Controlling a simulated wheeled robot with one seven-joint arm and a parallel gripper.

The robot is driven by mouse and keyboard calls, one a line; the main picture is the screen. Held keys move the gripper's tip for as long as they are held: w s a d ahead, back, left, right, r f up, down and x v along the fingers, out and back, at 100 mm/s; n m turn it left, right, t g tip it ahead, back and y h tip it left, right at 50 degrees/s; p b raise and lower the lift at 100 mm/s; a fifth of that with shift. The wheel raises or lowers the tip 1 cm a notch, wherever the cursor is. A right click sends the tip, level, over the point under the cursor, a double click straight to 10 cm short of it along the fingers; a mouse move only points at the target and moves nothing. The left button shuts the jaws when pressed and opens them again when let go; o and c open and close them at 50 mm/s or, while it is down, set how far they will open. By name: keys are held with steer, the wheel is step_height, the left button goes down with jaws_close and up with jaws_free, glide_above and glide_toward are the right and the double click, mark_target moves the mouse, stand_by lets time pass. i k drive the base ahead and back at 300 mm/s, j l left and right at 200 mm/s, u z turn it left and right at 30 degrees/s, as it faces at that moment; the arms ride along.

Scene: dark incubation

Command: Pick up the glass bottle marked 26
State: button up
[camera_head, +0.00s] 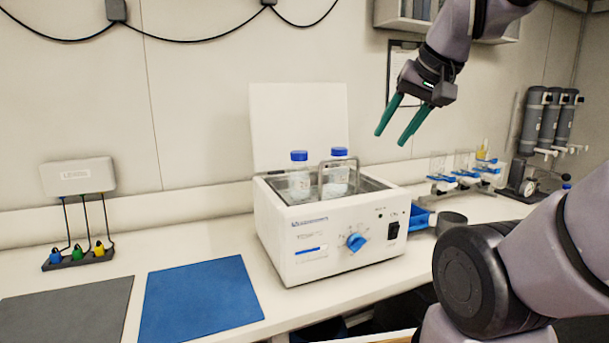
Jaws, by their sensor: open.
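Two clear glass bottles with blue caps stand upright inside an open white water bath (325,255). The left bottle (299,181) is nearer the left wall of the bath. The right bottle (337,178) stands behind a metal handle or rail. Their markings are too small to read, so I cannot tell which is 26. The lower parts of both bottles are hidden by the bath's front wall. My gripper (395,137) is open and empty, with its green fingers pointing down to the left. It is above and to the right of the bottles, apart from them.
A blue mat (200,298) and a grey mat (68,312) lie left of the bath. A small rack (78,260) with coloured plugs stands behind them. A blue tray (420,217), a dark cup (450,220) and glassware (463,178) stand to the right. The raised lid (298,122) stands behind the bottles.

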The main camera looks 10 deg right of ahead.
mark_target(299, 173)
steer(key=j, duration=0.45)
steer(key=k+j, duration=0.15)
steer(key=j, duration=0.25)
steer(key=j+z, duration=0.1)
steer(key=j, duration=0.35)
steer(key=k+j, duration=0.15)
steer(key=j, duration=0.25)
steer(key=k+j, duration=0.1)
steer(key=j, duration=0.35)
steer(key=z, duration=0.05)
